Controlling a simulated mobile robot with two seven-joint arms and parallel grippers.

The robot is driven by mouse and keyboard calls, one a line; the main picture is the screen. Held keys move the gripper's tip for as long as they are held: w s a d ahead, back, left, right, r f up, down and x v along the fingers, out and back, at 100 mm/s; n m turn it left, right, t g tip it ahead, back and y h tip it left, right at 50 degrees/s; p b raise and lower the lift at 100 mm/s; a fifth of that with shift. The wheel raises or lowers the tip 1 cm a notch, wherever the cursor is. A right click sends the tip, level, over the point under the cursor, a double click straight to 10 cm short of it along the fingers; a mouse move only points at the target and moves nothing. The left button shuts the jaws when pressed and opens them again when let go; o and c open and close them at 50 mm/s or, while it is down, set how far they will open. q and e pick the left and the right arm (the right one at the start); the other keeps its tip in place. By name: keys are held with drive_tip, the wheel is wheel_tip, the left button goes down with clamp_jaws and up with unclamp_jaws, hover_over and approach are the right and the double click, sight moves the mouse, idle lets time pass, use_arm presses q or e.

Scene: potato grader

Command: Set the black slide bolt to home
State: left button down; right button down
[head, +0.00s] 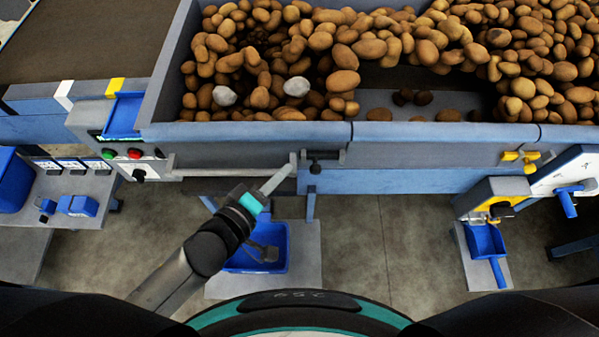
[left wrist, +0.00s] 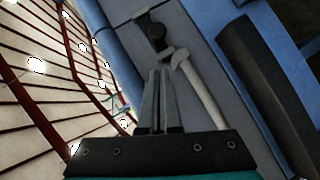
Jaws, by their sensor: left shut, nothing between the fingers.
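The black slide bolt (head: 315,167) sits on the front face of the grader, just below its blue edge. It is small here, and its exact position along its travel is hard to tell. In the left wrist view a black knob (left wrist: 153,31), which looks like the bolt, lies beyond the fingertips. My left gripper (head: 291,163) is shut and empty, with its fingertips just left of the bolt; a gap to the knob shows in the left wrist view (left wrist: 160,72). My right gripper is out of view.
A pale rail (head: 230,172) runs along the grader's front, left of the bolt. The grader bed above holds many potatoes (head: 400,40). A blue bin (head: 275,240) stands below my left gripper. A yellow latch (head: 520,157) is at the right. The floor centre-right is clear.

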use_arm(q)
drive_tip(key=shift+w+d+f, duration=0.15)
drive_tip(key=shift+d+f, duration=0.15)
drive_tip(key=shift+d, duration=0.3)
drive_tip(key=shift+w+d+f, duration=0.15)
drive_tip(key=shift+d+f, duration=0.2)
drive_tip(key=shift+d, duration=0.3)
drive_tip(key=shift+w+d+f, duration=0.15)
drive_tip(key=shift+d+f, duration=0.15)
drive_tip(key=shift+d, duration=0.3)
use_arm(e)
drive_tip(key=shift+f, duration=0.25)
use_arm(q)
drive_tip(key=d, duration=0.4)
drive_tip(key=shift+d, duration=0.3)
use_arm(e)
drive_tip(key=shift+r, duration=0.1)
